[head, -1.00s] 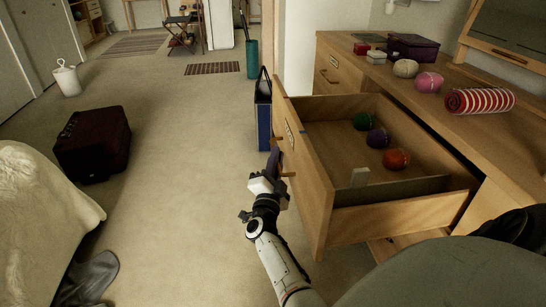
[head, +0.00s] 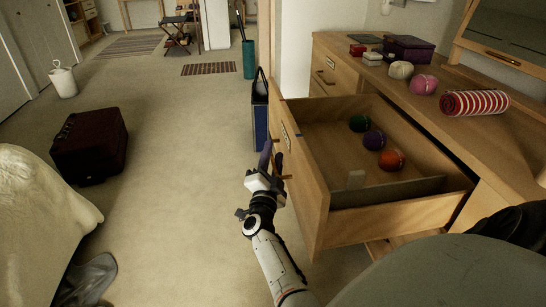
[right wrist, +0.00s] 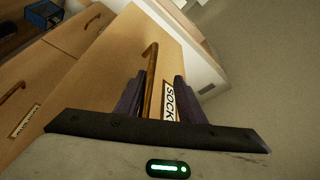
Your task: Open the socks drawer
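A wooden drawer (head: 300,165) of the dresser stands pulled well out in the head view. In the right wrist view the right gripper's dark fingers (right wrist: 158,98) are spread on both sides of a brass handle (right wrist: 151,75), with gaps showing. A label reading "SOCK" (right wrist: 171,101), partly covered by a finger, is beside that handle. My left gripper is not in view.
The dresser top (head: 375,75) carries boxes, pale and pink balls and a striped roll (head: 474,102). A blue bag (head: 261,125) stands just beyond the drawer. A dark suitcase (head: 89,145) lies on the left; the carpet between is clear.

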